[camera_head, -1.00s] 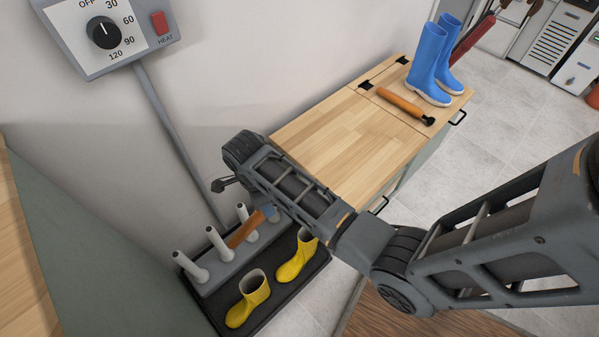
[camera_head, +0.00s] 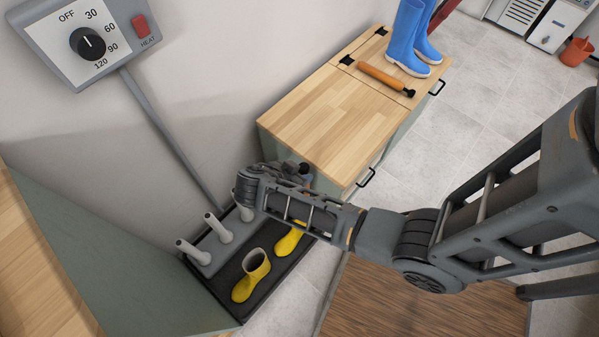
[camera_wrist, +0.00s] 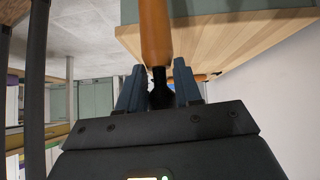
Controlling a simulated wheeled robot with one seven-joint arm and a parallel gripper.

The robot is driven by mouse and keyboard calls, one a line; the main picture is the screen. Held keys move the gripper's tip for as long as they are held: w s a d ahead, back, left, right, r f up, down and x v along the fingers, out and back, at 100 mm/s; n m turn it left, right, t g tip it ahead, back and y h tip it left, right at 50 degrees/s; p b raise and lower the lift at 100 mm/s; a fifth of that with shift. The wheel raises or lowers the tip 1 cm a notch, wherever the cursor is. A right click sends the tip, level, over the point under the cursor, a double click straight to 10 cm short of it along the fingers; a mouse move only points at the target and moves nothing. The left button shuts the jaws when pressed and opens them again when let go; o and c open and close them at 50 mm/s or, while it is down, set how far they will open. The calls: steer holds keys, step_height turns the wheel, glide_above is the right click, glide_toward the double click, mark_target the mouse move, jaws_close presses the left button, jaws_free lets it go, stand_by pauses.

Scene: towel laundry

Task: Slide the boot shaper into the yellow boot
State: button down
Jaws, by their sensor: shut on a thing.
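My gripper (camera_wrist: 158,78) shows in the wrist view with its blue-grey fingers shut on the black end of an orange wooden boot shaper (camera_wrist: 155,30). The shaper extends away from the fingers. Neither boot is recognisable in the wrist view.
The dark tray (camera_head: 262,303) has pale upright pegs (camera_head: 218,228) along the wall. A wood-topped cabinet (camera_head: 325,115) stands beyond my wrist, with another orange shaper (camera_head: 383,76) and blue boots (camera_head: 405,38) on it. A heat dial box (camera_head: 88,40) is on the wall.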

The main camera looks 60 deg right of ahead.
steer(key=shift+f+b, duration=8.7)
steer(key=shift+f, duration=1.05)
steer(key=c, duration=0.7)
jaws_free()
steer(key=p+v, duration=0.1)
steer(key=v, duration=0.6)
steer(key=shift+a+r+p, duration=0.25)
steer(key=shift+r+p, duration=0.05)
steer(key=shift+r, duration=0.05)
steer(key=shift+w, duration=0.1)
